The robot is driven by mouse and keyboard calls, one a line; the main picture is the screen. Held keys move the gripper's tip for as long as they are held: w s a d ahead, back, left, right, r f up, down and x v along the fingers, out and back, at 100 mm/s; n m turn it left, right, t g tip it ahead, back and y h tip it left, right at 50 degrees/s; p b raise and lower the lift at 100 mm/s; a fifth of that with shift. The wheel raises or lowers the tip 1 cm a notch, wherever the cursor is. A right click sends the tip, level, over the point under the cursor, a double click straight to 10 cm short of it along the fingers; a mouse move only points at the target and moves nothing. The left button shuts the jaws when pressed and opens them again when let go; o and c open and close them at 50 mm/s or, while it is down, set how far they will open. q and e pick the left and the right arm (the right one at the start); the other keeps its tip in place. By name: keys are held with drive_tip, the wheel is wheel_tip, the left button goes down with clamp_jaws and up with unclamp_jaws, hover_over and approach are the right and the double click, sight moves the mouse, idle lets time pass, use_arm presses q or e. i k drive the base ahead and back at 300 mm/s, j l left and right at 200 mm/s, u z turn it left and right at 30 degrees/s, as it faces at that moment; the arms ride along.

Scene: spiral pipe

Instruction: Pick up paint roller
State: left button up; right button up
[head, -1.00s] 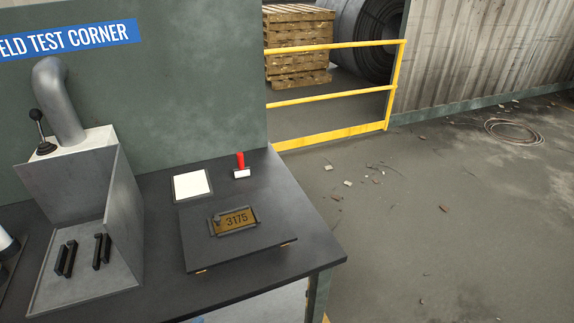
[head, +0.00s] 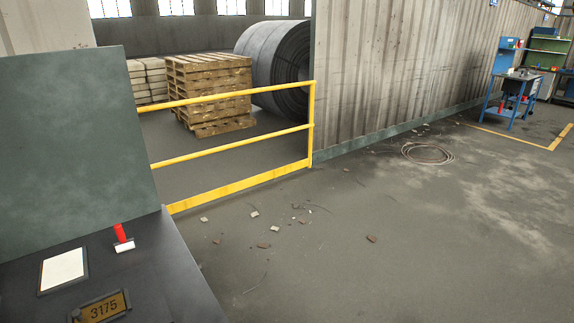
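The paint roller (head: 122,239) has a red handle and a white roller head. It rests on the dark workbench (head: 185,275) at the lower left of the head view, close to the bench's back right corner. It lies just right of a white pad in a dark frame (head: 63,269). Neither of my grippers is in view.
A plate marked 3175 (head: 103,308) sits on the bench at the bottom edge. A green panel (head: 75,130) stands behind the bench. A yellow railing (head: 240,140) runs behind. The floor on the right is open, with scattered debris and a coiled cable (head: 427,153).

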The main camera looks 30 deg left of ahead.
sight(124, 245)
drive_tip(key=i+l+z, duration=0.3)
drive_tip(key=i, duration=0.2)
drive_tip(key=i+z, duration=0.35)
drive_tip(key=i, duration=0.2)
drive_tip(key=i+u, duration=0.25)
drive_tip(key=u, duration=0.15)
drive_tip(key=i+u, duration=0.25)
drive_tip(key=u, duration=0.15)
drive_tip(key=i+l+u, duration=0.1)
drive_tip(key=u, duration=0.25)
drive_tip(key=i+u, duration=0.15)
drive_tip(key=u, duration=0.3)
drive_tip(key=i+u, duration=0.1)
drive_tip(key=u, duration=0.35)
drive_tip(key=i+l+u, duration=0.1)
drive_tip(key=u, duration=0.35)
drive_tip(key=i+l+u, duration=0.1)
drive_tip(key=u, duration=0.35)
drive_tip(key=i+l+u, duration=0.1)
drive_tip(key=u, duration=0.35)
drive_tip(key=l+u, duration=0.25)
drive_tip(key=u, duration=0.2)
drive_tip(key=i+l+u, duration=0.1)
drive_tip(key=u, duration=0.3)
drive_tip(key=l+u, duration=0.35)
drive_tip(key=i+l+u, duration=0.1)
drive_tip(key=u, duration=0.3)
